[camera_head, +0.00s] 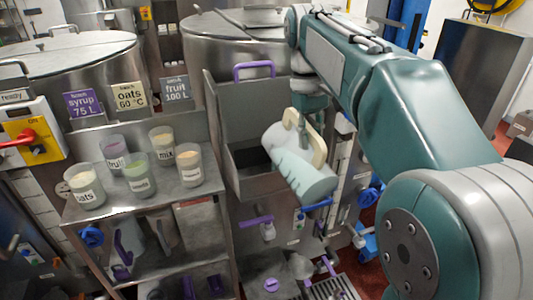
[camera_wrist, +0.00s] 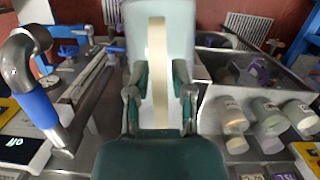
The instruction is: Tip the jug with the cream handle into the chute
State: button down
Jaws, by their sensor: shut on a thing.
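The jug (camera_head: 287,160) is pale and translucent, with a light blue-green lower part and a cream handle (camera_head: 318,138). It hangs tilted in the air, its broad end towards the lower right. My gripper (camera_head: 304,120) is shut on the handle from above. In the wrist view the cream handle (camera_wrist: 157,65) stands between the two fingers of my gripper (camera_wrist: 159,88), with the jug body (camera_wrist: 181,30) behind it. The steel chute (camera_head: 240,118), an open box with a dark inside, is just left of and behind the jug. Whether the jug overlaps its opening is unclear.
A steel stand (camera_head: 140,208) at left carries several labelled cups, including an oats cup (camera_head: 84,187). A purple handle (camera_head: 254,66) tops the chute's back. Large tanks (camera_head: 70,52) stand behind.

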aim_at(319, 169)
jog(key=shift+w+r, duration=0.1)
jog(key=shift+w+a+r+g, duration=0.3)
jog(key=shift+w+r+g, duration=0.2)
jog(key=shift+w, duration=0.1)
jog(key=shift+s+d+f+t, duration=0.2)
jog(key=shift+s+f+t, duration=0.2)
jog(key=shift+s, duration=0.1)
jog(key=shift+s+d+f+t, duration=0.35)
jog(key=shift+s+f+t, duration=0.25)
jog(key=shift+s+f, duration=0.2)
jog(key=shift+s+d+f+t+y, duration=0.15)
jog(key=shift+s+f+t+y, duration=0.3)
jog(key=shift+f, duration=0.3)
jog(key=shift+s+d+f+t+y, duration=0.15)
jog(key=shift+s+f+t, duration=0.15)
jog(key=shift+f+t, duration=0.35)
jog(key=shift+s+d+f+t+y, duration=0.15)
jog(key=shift+s+f+t+y, duration=0.2)
jog(key=shift+f, duration=0.45)
